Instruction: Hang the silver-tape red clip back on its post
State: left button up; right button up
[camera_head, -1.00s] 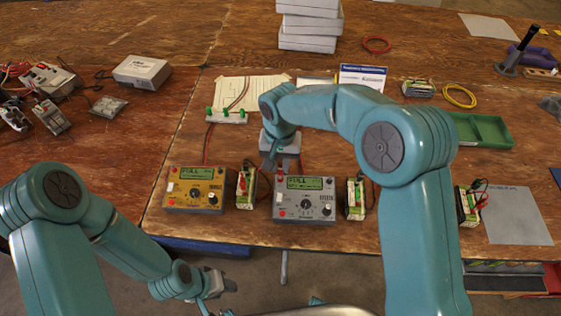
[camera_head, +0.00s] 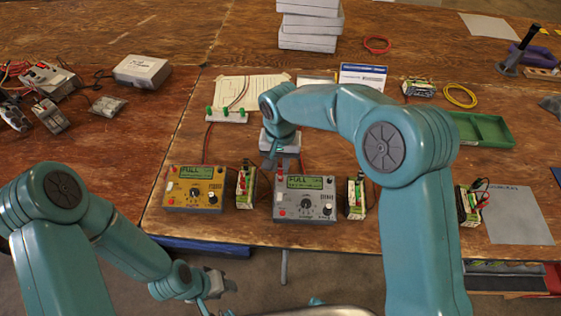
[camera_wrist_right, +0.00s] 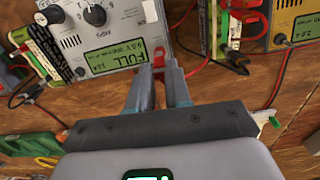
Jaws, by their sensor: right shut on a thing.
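The grey charger (camera_head: 304,207) with a display reading FULL stands at the front of the table. It also shows upside down in the wrist view (camera_wrist_right: 100,35). My right gripper (camera_head: 283,172) is low at its back-left corner. A small red piece (camera_head: 281,186), apparently the red clip, shows just below the fingertips. It is mostly hidden in the jaws, and I cannot make out silver tape. My left gripper (camera_head: 222,285) hangs in front of the table edge, away from the chargers.
A yellow charger (camera_head: 194,187) stands to the left, with battery packs (camera_head: 246,187) (camera_head: 355,197) beside the chargers. Red wires run behind. A strip with green clips (camera_head: 226,115) lies further back. A green tray (camera_head: 484,131) and grey mat (camera_head: 515,214) are at right.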

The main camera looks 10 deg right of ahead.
aim_at(281, 166)
jog(key=shift+f, duration=0.1)
dwell(0.5)
dwell(0.3)
jog(key=o, duration=0.9)
jog(key=shift+o, duration=0.9)
jog(key=shift+r+p, duration=2.4)
jog(key=shift+r, duration=1.4)
